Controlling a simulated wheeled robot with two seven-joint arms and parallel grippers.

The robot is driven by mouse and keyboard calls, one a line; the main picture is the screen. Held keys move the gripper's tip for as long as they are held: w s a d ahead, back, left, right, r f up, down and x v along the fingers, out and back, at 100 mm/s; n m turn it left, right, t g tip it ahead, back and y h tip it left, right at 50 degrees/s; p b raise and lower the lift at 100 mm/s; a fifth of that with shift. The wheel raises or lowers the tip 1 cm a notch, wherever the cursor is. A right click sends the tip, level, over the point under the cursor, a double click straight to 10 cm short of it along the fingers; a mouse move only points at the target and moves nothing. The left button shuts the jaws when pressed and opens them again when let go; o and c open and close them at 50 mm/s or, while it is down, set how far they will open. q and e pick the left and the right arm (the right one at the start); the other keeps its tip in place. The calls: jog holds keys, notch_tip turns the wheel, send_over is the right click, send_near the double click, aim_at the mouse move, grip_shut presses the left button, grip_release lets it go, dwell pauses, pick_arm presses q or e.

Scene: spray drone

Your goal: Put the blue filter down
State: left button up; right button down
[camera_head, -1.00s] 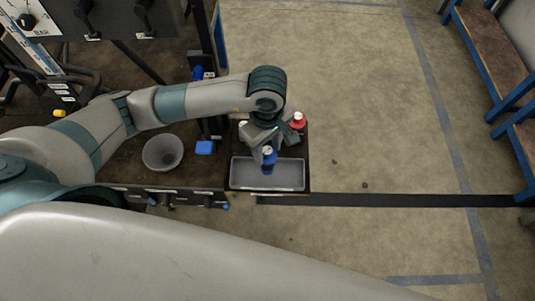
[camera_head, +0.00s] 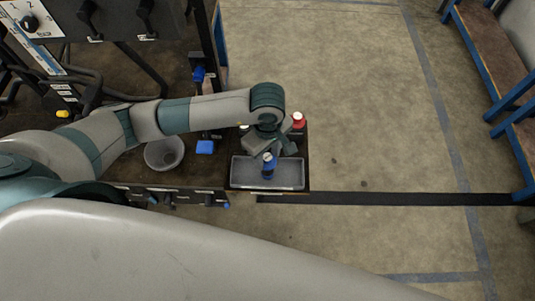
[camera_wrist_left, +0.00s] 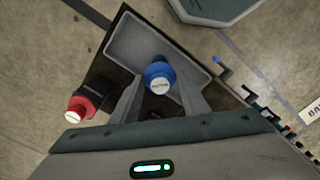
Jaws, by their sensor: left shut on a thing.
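The tray (camera_wrist_left: 125,45) is beneath the filter in that view. I cannot tell whether the filter's base touches the tray floor. My right gripper is not in view.
Open floor (camera_head: 390,120) lies to the right.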

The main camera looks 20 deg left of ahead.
pick_arm(q)
jog(key=shift+f, duration=0.1)
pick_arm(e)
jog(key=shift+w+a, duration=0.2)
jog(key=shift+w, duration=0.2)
pick_arm(q)
jog(key=o, duration=1.4)
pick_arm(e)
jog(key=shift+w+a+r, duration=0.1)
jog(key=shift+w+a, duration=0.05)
